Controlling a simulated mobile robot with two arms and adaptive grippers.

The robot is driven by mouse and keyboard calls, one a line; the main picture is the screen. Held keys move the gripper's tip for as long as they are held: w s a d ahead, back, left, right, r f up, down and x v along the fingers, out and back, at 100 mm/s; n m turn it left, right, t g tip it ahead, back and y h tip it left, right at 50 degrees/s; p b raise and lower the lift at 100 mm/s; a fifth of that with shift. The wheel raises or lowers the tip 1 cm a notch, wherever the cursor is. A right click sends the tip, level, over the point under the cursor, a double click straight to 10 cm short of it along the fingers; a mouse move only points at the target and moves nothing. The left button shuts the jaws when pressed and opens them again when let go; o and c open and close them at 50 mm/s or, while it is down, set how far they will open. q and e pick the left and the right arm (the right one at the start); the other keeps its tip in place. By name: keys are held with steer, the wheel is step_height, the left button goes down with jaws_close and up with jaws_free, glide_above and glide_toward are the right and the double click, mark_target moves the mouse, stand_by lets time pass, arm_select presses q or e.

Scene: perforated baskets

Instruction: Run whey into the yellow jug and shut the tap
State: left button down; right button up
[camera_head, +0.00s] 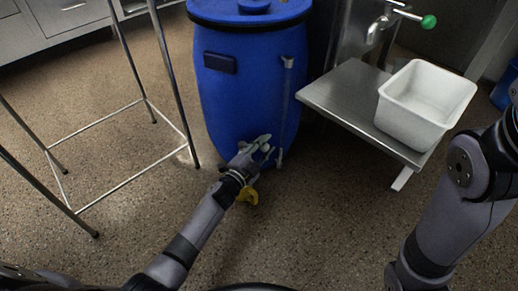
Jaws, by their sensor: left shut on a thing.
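The yellow jug (249,196) shows only in part, low behind my left wrist in the head view. My left gripper (265,146) is just above it, in front of the lower blue drum, and is shut on the jug; the wrist and fingers hide the grip itself. The tap (376,28) has a bent metal spout and a lever with a green knob (428,22). Its spout hangs above the back of a metal shelf (340,92), well up and right of the jug. My right arm enters from the right; its gripper is out of view.
A white tub (418,113) stands on the shelf's right side; the shelf's left part is bare. A lidded blue drum (228,95) stands left of the shelf. A metal frame (103,118) stands on the left. The speckled floor in front is clear.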

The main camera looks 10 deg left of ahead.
arm_select(q)
steer(key=shift+s+f, duration=0.15)
steer(key=shift+f, duration=0.2)
steer(key=c, duration=1.7)
jaws_free()
steer(key=o, duration=0.4)
steer(key=shift+r, duration=0.15)
steer(key=shift+r, duration=0.1)
